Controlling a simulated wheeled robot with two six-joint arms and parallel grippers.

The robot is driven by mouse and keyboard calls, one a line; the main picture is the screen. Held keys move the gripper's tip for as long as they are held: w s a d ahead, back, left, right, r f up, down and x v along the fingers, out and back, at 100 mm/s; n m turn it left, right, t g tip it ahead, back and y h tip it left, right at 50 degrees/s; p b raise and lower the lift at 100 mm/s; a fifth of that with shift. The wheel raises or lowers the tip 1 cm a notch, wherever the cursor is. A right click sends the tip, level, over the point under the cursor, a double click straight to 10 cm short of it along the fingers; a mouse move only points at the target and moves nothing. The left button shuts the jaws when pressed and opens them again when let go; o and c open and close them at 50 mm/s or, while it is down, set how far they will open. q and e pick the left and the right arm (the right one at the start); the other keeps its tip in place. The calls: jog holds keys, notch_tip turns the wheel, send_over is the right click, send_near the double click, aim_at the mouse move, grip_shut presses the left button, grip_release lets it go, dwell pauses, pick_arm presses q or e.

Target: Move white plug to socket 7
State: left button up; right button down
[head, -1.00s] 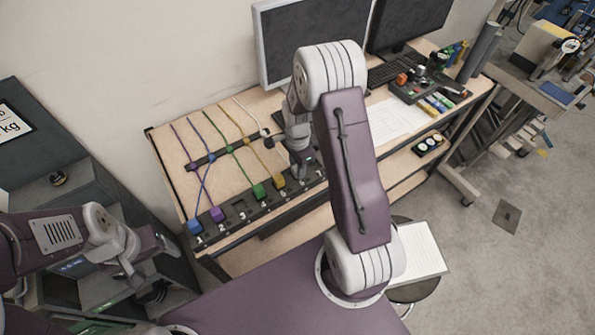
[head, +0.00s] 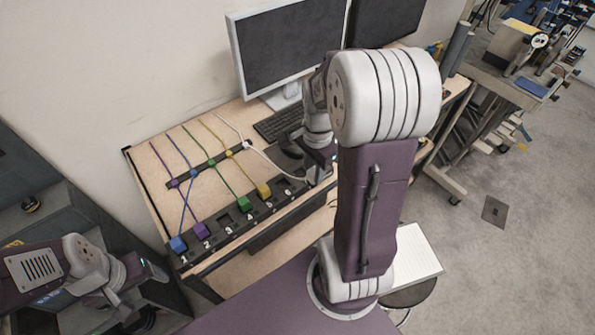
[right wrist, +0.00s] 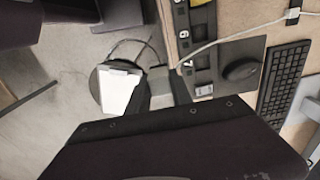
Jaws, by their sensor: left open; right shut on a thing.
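The white plug's cable (head: 268,160) runs from the rear clip rail to my right gripper (head: 322,168). My right gripper is shut on the white plug (right wrist: 204,90), at the right end of the dark socket strip (head: 222,229). Socket 7 (right wrist: 187,70) shows partly in the right wrist view; whether the plug sits in it or just above it, I cannot tell. My left gripper (head: 146,290) is open and empty at the lower left, away from the board.
Blue (head: 178,244), purple (head: 201,230), green (head: 244,204) and yellow (head: 264,190) plugs sit in sockets 1, 2, 4 and 5. Sockets 3 and 6 look empty. A keyboard (head: 277,124), mouse (right wrist: 240,69) and monitor (head: 285,50) stand close by.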

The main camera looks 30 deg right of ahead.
jog(key=shift+s+d+r, duration=0.2)
jog(key=shift+s+r, duration=0.15)
jog(key=shift+s, duration=0.1)
jog(key=w+d+r+p, duration=0.1)
jog(key=w+d+p, duration=0.15)
jog(key=w, duration=0.35)
jog(key=w+d+p, duration=0.1)
jog(key=w+p, duration=0.2)
jog(key=w, duration=0.2)
jog(key=f+p, duration=0.1)
jog(key=a+f+p, duration=0.1)
jog(key=f+p, duration=0.2)
jog(key=shift+a+f, duration=0.25)
jog(key=shift+f, duration=0.05)
